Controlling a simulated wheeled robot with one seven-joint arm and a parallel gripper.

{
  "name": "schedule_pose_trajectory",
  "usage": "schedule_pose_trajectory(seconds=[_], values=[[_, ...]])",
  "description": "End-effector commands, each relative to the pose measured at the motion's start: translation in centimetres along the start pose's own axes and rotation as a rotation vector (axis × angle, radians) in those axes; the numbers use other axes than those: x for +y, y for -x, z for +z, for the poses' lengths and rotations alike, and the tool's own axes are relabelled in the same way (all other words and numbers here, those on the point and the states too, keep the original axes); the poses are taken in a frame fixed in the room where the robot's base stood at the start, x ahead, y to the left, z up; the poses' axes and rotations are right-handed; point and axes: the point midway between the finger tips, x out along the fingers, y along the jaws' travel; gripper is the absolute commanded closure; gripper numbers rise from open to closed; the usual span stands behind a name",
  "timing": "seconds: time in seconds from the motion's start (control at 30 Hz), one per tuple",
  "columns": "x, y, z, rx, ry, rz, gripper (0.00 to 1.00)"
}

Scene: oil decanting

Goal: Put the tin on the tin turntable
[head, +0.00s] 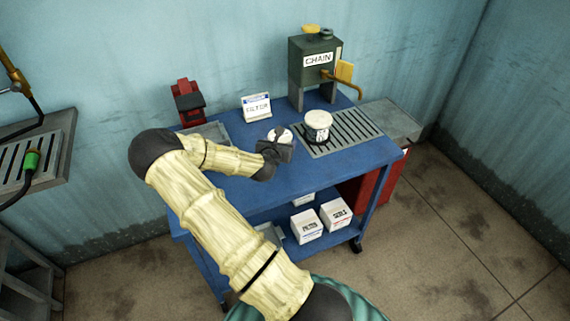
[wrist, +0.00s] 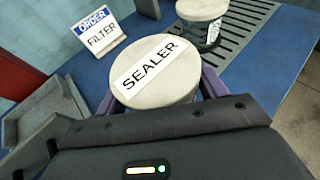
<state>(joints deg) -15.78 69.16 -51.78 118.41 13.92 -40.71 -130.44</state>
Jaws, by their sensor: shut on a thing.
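A round tin with a pale lid labelled SEALER (wrist: 152,68) is between the fingers of my gripper (head: 277,145), which is shut on it. In the head view the tin (head: 281,133) shows partly above the dark gripper, over the blue cart top. I cannot tell whether its base touches the cart. A second pale-lidded tin (head: 318,125) with a dark side stands on the slotted grate to the right; it also shows at the top of the wrist view (wrist: 200,10). I cannot make out the tin turntable for certain.
An order card reading FILTER (head: 256,107) stands behind my gripper. A green CHAIN dispenser (head: 315,68) is at the back right, by the slotted grate (head: 358,128). A grey tray (wrist: 60,97) is at left, a red device (head: 188,101) behind it. The blue cart top (head: 305,172) is clear in front.

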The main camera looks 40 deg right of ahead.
Motion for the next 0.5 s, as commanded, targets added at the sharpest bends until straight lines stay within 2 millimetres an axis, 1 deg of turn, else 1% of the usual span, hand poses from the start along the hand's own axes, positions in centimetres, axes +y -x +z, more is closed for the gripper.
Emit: schedule_pose_trajectory(seconds=[0.2, 0.3, 0.4, 0.5], values=[[-0.1, -1.4, -3.5, 0.001, 0.002, -0.001, 0.61], [-0.1, -1.9, -4.6, 0.000, 0.001, 0.000, 0.61], [0.0, -2.1, -5.1, -0.001, 0.001, 0.001, 0.61], [0.0, -2.1, -5.1, -0.001, 0.001, 0.001, 0.61]])
